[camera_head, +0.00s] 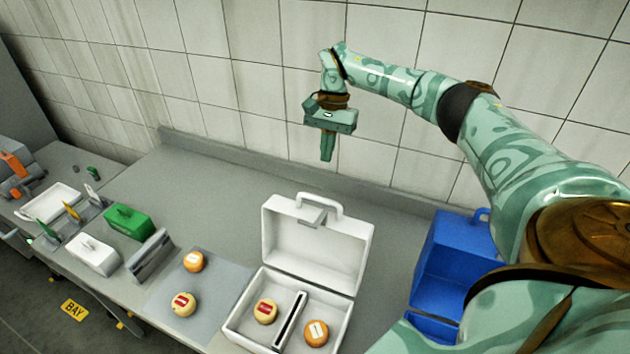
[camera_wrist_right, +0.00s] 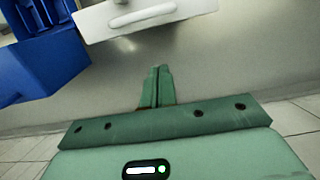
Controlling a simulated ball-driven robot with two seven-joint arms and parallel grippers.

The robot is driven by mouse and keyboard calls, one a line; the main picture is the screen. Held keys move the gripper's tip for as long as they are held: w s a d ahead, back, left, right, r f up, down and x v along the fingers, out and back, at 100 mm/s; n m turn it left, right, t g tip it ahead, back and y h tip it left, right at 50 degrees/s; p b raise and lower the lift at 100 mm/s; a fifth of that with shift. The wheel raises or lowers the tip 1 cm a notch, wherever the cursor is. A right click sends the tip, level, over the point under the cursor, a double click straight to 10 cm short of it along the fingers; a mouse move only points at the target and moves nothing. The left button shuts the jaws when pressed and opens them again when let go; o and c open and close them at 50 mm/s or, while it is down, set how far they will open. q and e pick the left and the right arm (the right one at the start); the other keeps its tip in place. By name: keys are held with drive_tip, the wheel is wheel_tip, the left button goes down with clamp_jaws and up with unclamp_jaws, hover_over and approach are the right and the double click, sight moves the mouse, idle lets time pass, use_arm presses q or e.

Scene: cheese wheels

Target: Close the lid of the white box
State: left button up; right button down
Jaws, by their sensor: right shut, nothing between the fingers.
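The white box (camera_head: 239,332) stands open on the grey counter. Its lid (camera_head: 315,250) is raised upright at the back edge, with a handle on top and a latch on its inner face. A divider splits the box, with a red-labelled cheese wheel (camera_head: 265,311) in the left compartment and a white-labelled wheel (camera_head: 316,333) in the right. My right gripper (camera_head: 326,158) is shut and empty, pointing down above and behind the lid, apart from it. In the right wrist view its fingers (camera_wrist_right: 158,72) are together, below the lid's handle (camera_wrist_right: 142,17). My left gripper is out of view.
A blue open box (camera_head: 445,255) stands right of the white box. Two more wheels (camera_head: 194,261) (camera_head: 183,304) lie on a grey mat (camera_head: 222,285) at the left. Further left are a green box (camera_head: 130,222) and a small white box (camera_head: 92,256). A tiled wall rises behind.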

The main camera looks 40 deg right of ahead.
drive_tip(key=s+a+f+p, duration=0.2)
drive_tip(key=a+f, duration=0.2)
drive_tip(key=f, duration=0.1)
drive_tip(key=shift+s+a+f, duration=0.25)
drive_tip(key=shift+a+f, duration=0.1)
drive_tip(key=shift+a, duration=0.05)
